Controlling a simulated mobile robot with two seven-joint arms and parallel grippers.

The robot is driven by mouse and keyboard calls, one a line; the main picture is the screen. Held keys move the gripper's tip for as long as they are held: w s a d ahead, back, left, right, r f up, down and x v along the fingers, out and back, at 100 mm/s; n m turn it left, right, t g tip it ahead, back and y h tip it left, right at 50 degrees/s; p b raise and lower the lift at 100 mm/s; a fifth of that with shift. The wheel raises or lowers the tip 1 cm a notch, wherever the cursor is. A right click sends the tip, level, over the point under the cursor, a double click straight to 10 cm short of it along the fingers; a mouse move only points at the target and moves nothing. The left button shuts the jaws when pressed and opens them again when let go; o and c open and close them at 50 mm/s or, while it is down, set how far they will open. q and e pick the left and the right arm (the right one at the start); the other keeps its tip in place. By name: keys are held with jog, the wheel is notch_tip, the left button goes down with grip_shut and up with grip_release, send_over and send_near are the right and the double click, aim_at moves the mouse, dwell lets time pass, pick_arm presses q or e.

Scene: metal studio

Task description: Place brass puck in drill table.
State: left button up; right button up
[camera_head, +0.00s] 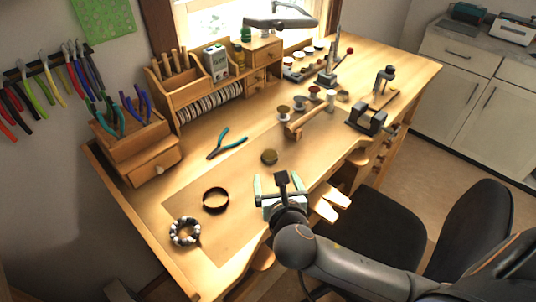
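A small round brass-coloured puck (269,157) lies flat on the workbench, left of the middle of its front part. My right gripper (279,183) is over the bench's front edge, just nearer than the puck. Its two pale fingers are spread apart with no object visible between them, and it appears apart from the puck. A small press-like stand with a red-knobbed lever (331,72) stands at the back of the bench. Another small upright tool (384,82) stands at the right; I cannot tell which one bears the drill table. My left gripper is not in view.
Teal-handled pliers (228,143), a dark ring (215,200) and a beaded ring (184,232) lie on the bench. A dark metal block (366,119) and several small pots (300,103) stand right of the puck. A black chair (375,232) is in front. Bench around the puck is clear.

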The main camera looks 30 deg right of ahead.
send_near(270, 155)
jog(key=w+f, duration=0.1)
jog(key=w+d+f, duration=0.1)
jog(key=shift+w+f, duration=0.15)
jog(key=shift+w, duration=0.2)
jog(key=shift+w+d, duration=0.15)
jog(key=shift+w, duration=0.35)
jog(key=shift+r+x, duration=0.15)
jog(key=shift+x, duration=1)
jog(key=shift+r+x, duration=0.2)
jog(key=shift+x, duration=0.95)
jog(key=shift+w, duration=0.1)
jog(key=shift+c, duration=0.4)
grip_shut()
jog(key=shift+r, duration=0.1)
